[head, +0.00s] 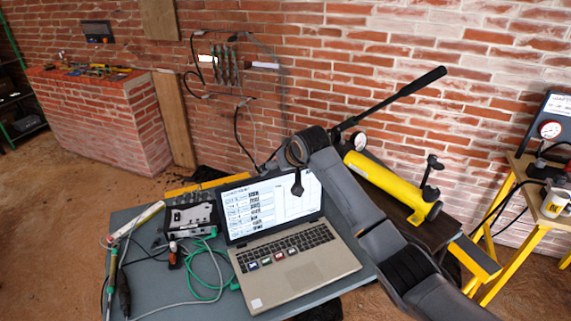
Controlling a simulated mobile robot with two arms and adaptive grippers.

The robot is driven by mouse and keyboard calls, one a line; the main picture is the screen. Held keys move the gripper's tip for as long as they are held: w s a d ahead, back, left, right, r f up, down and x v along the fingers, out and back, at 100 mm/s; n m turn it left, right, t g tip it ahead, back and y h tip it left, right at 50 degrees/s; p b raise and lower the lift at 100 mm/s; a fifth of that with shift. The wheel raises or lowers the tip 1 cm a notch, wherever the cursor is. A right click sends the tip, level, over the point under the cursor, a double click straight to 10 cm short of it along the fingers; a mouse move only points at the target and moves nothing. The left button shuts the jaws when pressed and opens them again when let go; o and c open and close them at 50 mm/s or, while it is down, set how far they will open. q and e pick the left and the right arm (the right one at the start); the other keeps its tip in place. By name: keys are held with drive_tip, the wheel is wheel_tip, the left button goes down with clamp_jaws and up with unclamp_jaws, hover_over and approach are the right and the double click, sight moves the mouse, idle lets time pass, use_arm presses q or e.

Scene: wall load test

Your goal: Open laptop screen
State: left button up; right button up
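The laptop (300,278) stands on the grey table with its screen (262,208) raised and lit, showing a page with rows of labels. The keyboard faces up and small coloured stickers lie below it. My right arm comes in from the lower right and passes in front of the screen's right side. My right gripper (297,187) points down in front of the upper right part of the screen. I cannot tell whether it touches the screen, and its fingers are too small to read. My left gripper is not in view.
A grey device (190,217), cables and probes crowd the table (150,285) left of the laptop. A yellow hand pump (388,184) with a long black lever stands behind on the right. A brick wall (330,60) closes the back. A yellow-framed stand (535,205) is at the right.

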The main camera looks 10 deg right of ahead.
drive_tip(key=v, duration=0.3)
drive_tip(key=shift+s+r, duration=0.1)
drive_tip(key=shift+s, duration=0.1)
